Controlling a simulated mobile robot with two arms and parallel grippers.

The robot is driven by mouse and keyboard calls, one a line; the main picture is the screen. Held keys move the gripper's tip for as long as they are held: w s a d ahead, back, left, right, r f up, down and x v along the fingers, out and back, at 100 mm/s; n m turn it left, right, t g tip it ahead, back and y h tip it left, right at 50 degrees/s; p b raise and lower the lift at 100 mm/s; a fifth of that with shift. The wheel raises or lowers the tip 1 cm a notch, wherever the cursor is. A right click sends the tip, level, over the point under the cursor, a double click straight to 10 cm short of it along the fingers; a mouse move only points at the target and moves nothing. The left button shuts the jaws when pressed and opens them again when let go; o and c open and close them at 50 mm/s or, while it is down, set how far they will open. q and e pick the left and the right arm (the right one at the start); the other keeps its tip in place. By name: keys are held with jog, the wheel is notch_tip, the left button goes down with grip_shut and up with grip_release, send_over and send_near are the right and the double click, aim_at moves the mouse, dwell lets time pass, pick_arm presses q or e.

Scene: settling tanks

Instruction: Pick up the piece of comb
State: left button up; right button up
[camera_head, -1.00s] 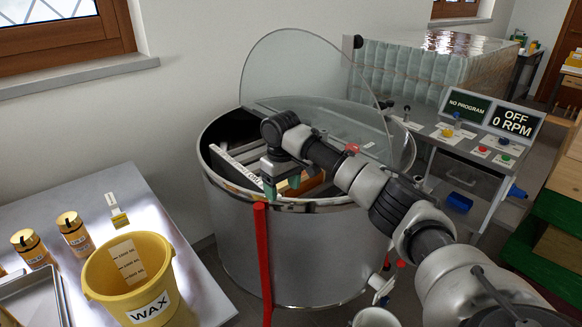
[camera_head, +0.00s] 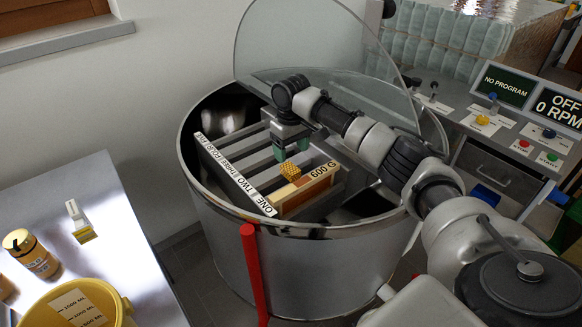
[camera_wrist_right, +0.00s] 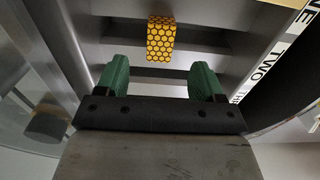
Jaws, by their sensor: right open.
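The piece of comb (camera_head: 290,171) is a small yellow block with a honeycomb pattern. In the head view it is inside the round steel tank, beside the upper edge of a wooden frame marked 600 G (camera_head: 310,190). My right gripper (camera_head: 292,153) is open, just above and behind the comb, with green fingers pointing down. In the right wrist view the comb (camera_wrist_right: 160,38) shows beyond the gap between the open fingers (camera_wrist_right: 160,72), and nothing is between them. What the comb rests on is unclear. My left gripper is not in view.
The steel tank (camera_head: 300,238) has a raised rim, grey slats and a numbered white strip (camera_head: 235,175). A clear lid (camera_head: 300,45) stands up behind my right arm. A red post (camera_head: 252,268) stands in front. A control panel (camera_head: 530,130) is at right.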

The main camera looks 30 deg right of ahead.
aim_at(290, 168)
jog(key=shift+f, duration=1)
notch_tip(290, 168, down, 4)
jog(key=shift+w+f+p, duration=0.15)
jog(key=shift+p, duration=0.25)
jog(key=shift+f, duration=0.6)
jog(key=shift+c, duration=0.6)
jog(key=c, duration=0.9)
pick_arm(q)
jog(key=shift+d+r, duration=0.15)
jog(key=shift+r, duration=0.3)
